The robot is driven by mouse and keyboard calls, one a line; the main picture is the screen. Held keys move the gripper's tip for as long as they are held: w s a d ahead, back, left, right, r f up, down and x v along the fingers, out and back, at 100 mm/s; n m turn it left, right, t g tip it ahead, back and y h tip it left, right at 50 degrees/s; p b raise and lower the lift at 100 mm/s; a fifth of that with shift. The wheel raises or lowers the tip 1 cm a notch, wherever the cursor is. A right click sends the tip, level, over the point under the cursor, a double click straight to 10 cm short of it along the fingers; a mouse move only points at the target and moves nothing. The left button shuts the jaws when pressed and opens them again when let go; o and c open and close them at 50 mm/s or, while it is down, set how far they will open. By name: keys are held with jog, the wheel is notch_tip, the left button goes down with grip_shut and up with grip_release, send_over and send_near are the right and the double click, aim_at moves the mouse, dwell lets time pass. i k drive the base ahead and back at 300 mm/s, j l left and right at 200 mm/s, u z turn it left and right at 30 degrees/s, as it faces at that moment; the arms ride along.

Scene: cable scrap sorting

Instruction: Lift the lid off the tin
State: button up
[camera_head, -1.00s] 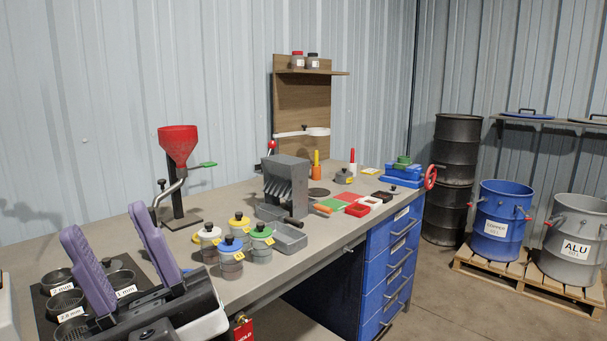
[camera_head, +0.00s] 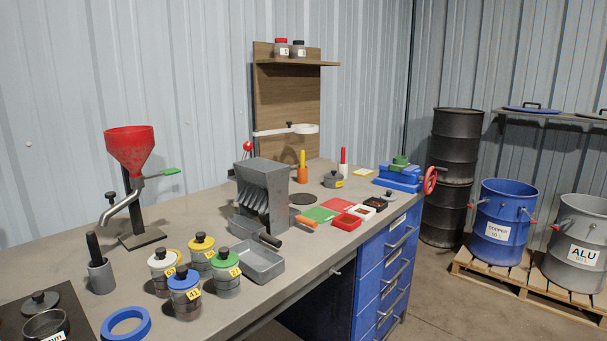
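A small grey tin (camera_head: 334,182) with a dark knob on its lid and a yellow tag stands on the bench, right of the grey slotted machine. Its lid looks seated. Several jars with white, yellow, blue (camera_head: 184,279) and green lids, each with a dark knob and a tag, stand on the front of the bench. A grey round lid with a knob (camera_head: 40,301) sits at the lower left, beside an open dark round container (camera_head: 46,325). I cannot tell which of these is the task's tin. My gripper is not in view.
A red funnel stand (camera_head: 131,152), a cup with a black handle (camera_head: 102,277) and a blue ring (camera_head: 125,323) are at left. The slotted machine (camera_head: 264,188) and a grey tray (camera_head: 262,265) stand mid-bench. Small coloured trays and a blue vise (camera_head: 400,178) are farther right.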

aim_at(333, 176)
jog(key=i+l+u, duration=0.4)
jog(key=i+l, duration=0.15)
jog(key=l, duration=0.35)
jog(key=i+l, duration=0.15)
jog(key=l, duration=0.15)
jog(key=i+l+u, duration=0.1)
jog(key=l, duration=0.25)
jog(key=i+l, duration=0.25)
